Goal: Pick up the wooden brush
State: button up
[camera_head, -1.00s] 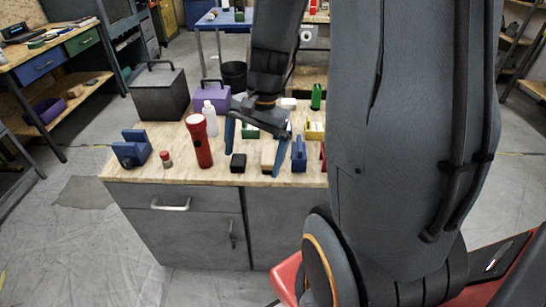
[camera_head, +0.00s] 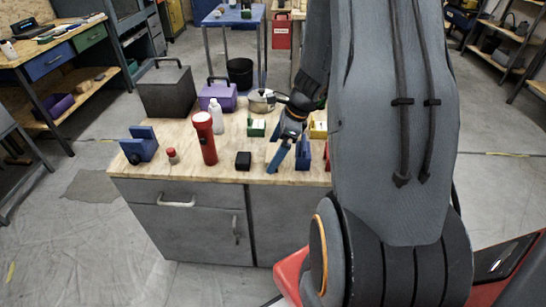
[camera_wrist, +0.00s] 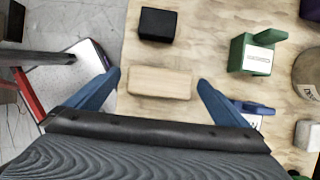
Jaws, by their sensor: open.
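The wooden brush (camera_wrist: 160,82) shows in the wrist view as a pale, plain wooden block lying flat on the workbench top. It is between the two blue fingers of my gripper (camera_wrist: 159,78), with a gap on each side, and nothing is held. I cannot tell how high the fingers are above it. In the head view my gripper (camera_head: 287,150) hangs over the front part of the bench, and I cannot make out the brush there.
A black box (camera_wrist: 158,24) and a green item (camera_wrist: 255,52) lie near the brush. A blue item (camera_wrist: 250,108) is close to the right finger. A red flashlight (camera_head: 205,138) and a white bottle (camera_head: 217,117) stand on the bench (camera_head: 185,165).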

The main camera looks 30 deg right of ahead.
aim_at(273, 152)
jog(key=shift+w+a+f, duration=0.2)
jog(key=shift+a+f, duration=0.05)
jog(key=shift+f, duration=0.35)
jog(key=c, duration=1.2)
jog(key=shift+r, duration=0.15)
notch_tip(273, 152, up, 10)
jog(key=shift+f, duration=0.1)
jog(key=o, duration=0.5)
jog(key=c, duration=0.3)
